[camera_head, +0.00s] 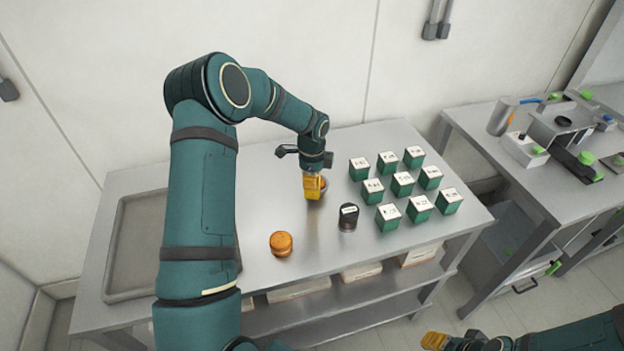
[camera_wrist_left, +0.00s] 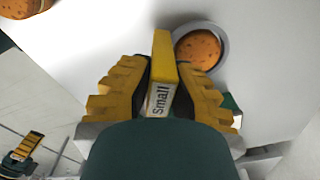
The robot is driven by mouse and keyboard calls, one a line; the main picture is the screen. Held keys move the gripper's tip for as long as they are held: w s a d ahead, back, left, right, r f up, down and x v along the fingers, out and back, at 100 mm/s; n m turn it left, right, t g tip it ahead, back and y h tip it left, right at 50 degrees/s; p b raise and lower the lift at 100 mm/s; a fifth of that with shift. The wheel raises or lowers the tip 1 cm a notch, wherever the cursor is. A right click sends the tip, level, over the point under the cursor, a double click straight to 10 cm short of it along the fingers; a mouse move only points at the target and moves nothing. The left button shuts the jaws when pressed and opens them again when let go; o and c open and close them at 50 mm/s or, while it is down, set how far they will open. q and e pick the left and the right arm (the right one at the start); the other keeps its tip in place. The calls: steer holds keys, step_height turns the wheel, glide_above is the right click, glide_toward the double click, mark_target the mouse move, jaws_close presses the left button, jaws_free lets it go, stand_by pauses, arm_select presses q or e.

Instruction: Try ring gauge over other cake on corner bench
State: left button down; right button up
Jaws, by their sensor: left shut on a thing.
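My left gripper (camera_head: 313,186) is shut on the yellow handle of the ring gauge (camera_wrist_left: 163,62), whose label reads "small". In the left wrist view the gauge's grey ring (camera_wrist_left: 225,42) encircles an orange-brown cake (camera_wrist_left: 198,50). I cannot tell whether the ring rests on the bench or hovers just above. In the head view the gripper and handle mostly hide this cake. Another cake (camera_head: 281,243) stands alone nearer the bench front; a cake (camera_wrist_left: 22,6) also shows at the wrist view's top left. My right gripper (camera_head: 436,341) is partly visible at the bottom; its opening is unclear.
On the metal bench (camera_head: 265,205), a black-lidded jar (camera_head: 348,217) stands right of the cakes. Several green boxes (camera_head: 402,184) with white tops stand farther right. A shallow tray (camera_head: 125,240) lies at the left. A second bench (camera_head: 480,145) with equipment stands at the right.

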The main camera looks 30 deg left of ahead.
arm_select(q)
steer(key=shift+f+b, duration=1)
steer(key=shift+f, duration=0.6)
stand_by(0.6)
stand_by(0.7)
steer(key=shift+r, duration=0.1)
steer(key=shift+r+p, duration=1.65)
steer(key=shift+r, duration=0.85)
steer(key=shift+r+p, duration=1.45)
steer(key=shift+r, duration=0.9)
